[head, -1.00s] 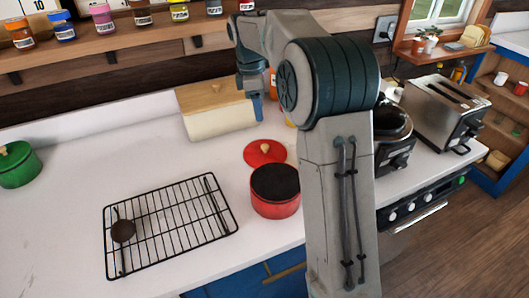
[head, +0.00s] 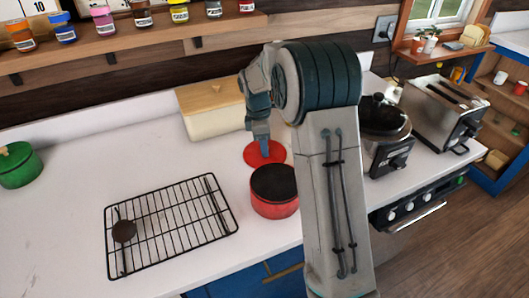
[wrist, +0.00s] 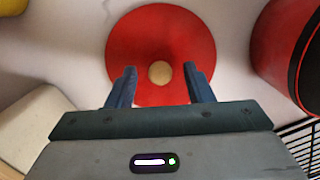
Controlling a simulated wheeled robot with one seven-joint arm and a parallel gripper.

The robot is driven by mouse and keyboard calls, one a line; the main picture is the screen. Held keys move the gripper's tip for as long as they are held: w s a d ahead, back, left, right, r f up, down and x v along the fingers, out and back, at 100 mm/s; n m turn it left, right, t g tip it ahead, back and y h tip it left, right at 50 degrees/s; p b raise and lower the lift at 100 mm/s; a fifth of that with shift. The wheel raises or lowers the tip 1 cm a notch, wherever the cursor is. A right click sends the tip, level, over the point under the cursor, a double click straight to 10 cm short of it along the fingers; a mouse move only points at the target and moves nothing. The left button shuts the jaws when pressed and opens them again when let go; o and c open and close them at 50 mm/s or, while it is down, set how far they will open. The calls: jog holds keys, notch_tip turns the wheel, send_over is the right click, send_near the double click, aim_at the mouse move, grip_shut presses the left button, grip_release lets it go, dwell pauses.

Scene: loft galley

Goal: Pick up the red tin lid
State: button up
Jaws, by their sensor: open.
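The red tin lid (head: 258,155) lies flat on the white counter, just behind the red pot. In the wrist view the lid (wrist: 135,45) shows as a red disc with a round, light wooden knob (wrist: 159,72) at its middle. My gripper (head: 264,152) is over the lid in the head view and hides part of it. In the wrist view my gripper (wrist: 159,78) is open, with its two blue fingers on either side of the knob in the picture. The fingers hold nothing. The height left between fingertips and knob is hard to tell.
The open red pot (head: 274,192) stands close in front of the lid. A cream bread box (head: 213,122) with a wooden top is behind it. A black wire rack (head: 172,222) lies front left. A black appliance (head: 385,130) and toaster (head: 440,110) stand right. Counter left of the lid is clear.

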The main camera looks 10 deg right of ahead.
grip_shut()
dwell(0.3)
